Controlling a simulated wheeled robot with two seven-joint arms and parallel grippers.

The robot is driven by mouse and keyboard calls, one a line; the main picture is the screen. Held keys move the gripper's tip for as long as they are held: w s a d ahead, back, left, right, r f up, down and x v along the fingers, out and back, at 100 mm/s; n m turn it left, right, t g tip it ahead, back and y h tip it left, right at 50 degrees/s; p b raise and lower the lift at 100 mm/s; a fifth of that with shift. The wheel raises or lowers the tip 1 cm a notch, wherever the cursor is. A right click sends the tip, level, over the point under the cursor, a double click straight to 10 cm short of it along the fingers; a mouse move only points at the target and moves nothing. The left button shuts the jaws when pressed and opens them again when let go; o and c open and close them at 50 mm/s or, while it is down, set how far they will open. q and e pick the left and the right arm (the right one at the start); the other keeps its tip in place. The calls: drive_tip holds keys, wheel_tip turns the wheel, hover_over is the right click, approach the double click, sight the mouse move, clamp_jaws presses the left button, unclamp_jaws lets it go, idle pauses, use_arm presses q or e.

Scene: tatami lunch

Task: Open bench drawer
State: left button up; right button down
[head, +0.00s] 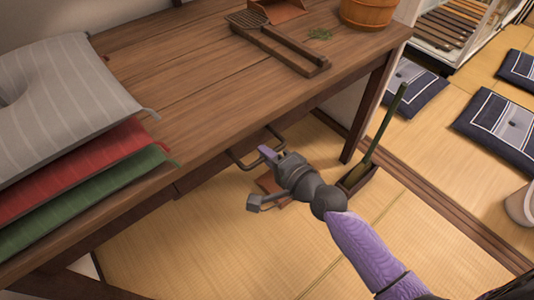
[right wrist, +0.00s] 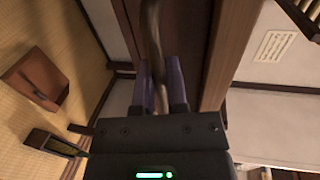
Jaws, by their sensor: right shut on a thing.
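The wooden bench (head: 165,75) runs across the head view. Its drawer front (head: 200,178) shows only as a dark strip under the tabletop edge; I cannot tell whether it sits flush. A dark bar handle (head: 237,161) sticks out below that edge. My right gripper (head: 269,154) is shut on the handle, near its right part. In the right wrist view, the handle (right wrist: 151,35) runs down between the two purple fingers of my right gripper (right wrist: 159,85), with the brown drawer front (right wrist: 185,35) behind it. My left gripper is not in view.
Folded grey, red and green cushions (head: 65,95) lie on the bench's left. A wooden tray (head: 280,45) and bucket (head: 368,12) stand at its back. A brown object (right wrist: 35,75) and a dark box (head: 357,178) with a green-handled broom (head: 385,125) stand on the tatami.

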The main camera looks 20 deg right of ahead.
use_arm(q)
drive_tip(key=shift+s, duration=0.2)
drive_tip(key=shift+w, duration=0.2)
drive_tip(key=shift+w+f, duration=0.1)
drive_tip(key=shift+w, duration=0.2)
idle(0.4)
